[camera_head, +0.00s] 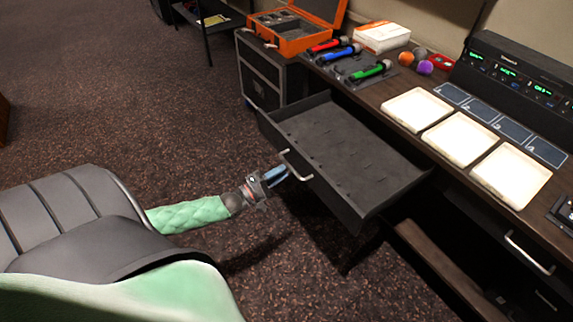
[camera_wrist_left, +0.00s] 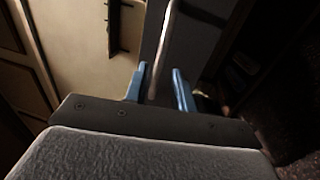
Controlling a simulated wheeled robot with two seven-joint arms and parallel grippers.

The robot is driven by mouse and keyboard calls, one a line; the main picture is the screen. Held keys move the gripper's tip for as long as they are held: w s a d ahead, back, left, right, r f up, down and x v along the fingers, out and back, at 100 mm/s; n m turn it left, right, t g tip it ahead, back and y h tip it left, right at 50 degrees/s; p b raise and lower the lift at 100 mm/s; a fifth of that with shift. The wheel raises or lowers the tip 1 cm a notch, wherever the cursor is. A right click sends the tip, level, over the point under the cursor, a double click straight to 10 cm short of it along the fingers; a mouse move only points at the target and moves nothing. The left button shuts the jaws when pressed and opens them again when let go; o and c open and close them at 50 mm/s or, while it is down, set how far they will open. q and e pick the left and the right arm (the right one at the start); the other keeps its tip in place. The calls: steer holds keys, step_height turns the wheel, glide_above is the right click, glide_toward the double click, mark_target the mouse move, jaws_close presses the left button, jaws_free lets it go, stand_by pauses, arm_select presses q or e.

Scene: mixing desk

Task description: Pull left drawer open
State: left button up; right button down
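The left drawer (camera_head: 350,150) is pulled well out from under the desk in the head view, its dark tray open and empty. Its light metal handle (camera_head: 297,166) is on the front panel. My left gripper (camera_head: 277,175) is at this handle, its blue fingers pointing at the front panel. In the left wrist view the handle bar (camera_wrist_left: 164,45) runs between the two blue fingers (camera_wrist_left: 160,88). They stand apart with space beside the bar, so the gripper looks open around it. My right gripper is not in view.
A second drawer handle (camera_head: 530,252) is at the lower right. A dark cabinet (camera_head: 262,75) stands left of the drawer. The carpet in front is clear.

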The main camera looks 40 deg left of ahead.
arm_select(q)
steer(key=shift+v, duration=1.65)
steer(key=shift+m, duration=0.3)
